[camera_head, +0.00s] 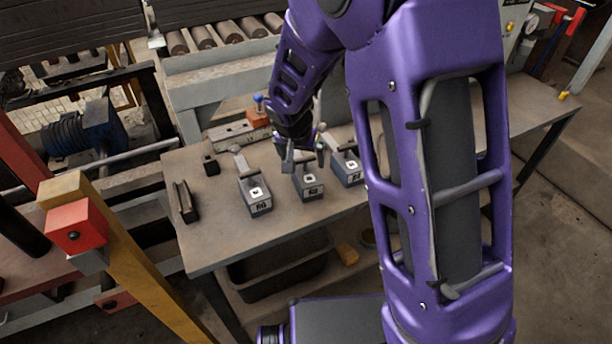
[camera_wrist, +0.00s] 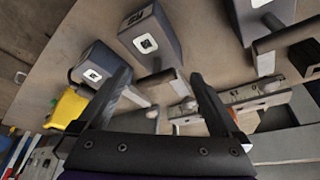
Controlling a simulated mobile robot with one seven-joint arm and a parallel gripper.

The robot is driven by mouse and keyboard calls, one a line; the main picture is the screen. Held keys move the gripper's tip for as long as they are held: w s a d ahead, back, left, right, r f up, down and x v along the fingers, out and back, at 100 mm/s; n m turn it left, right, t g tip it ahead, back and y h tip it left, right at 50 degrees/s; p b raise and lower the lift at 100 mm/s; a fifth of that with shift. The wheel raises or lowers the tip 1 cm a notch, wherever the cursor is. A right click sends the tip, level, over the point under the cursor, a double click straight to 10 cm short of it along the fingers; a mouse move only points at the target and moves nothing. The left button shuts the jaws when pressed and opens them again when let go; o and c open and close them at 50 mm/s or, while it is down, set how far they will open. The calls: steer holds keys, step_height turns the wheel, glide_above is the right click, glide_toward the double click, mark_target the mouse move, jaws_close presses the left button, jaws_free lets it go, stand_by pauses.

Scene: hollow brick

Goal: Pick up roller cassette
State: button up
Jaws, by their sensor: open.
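Three grey blocks with a white-marked label and a roller-tipped arm at the back stand on the table; I take these to be the roller cassettes. In the head view they are the left cassette (camera_head: 256,196), the middle cassette (camera_head: 309,184) and the right cassette (camera_head: 348,170). My gripper (camera_head: 303,158) is just behind and above the middle one, partly hiding its back. In the wrist view, my gripper (camera_wrist: 161,76) is open, its fingers on either side of the middle cassette's (camera_wrist: 150,42) arm. Whether they touch it I cannot tell. The right cassette (camera_wrist: 97,66) is beside the left finger.
A long metal bar (camera_head: 234,132) and an orange block with a blue knob (camera_head: 257,117) lie at the table's back. A small black block (camera_head: 211,166) and dark channel piece (camera_head: 185,202) are at left. The table's front left is clear; a black bin (camera_head: 262,285) sits below.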

mark_target(304, 166)
steer(key=shift+x, duration=3.1)
steer(key=shift+w+r, duration=0.1)
jaws_close()
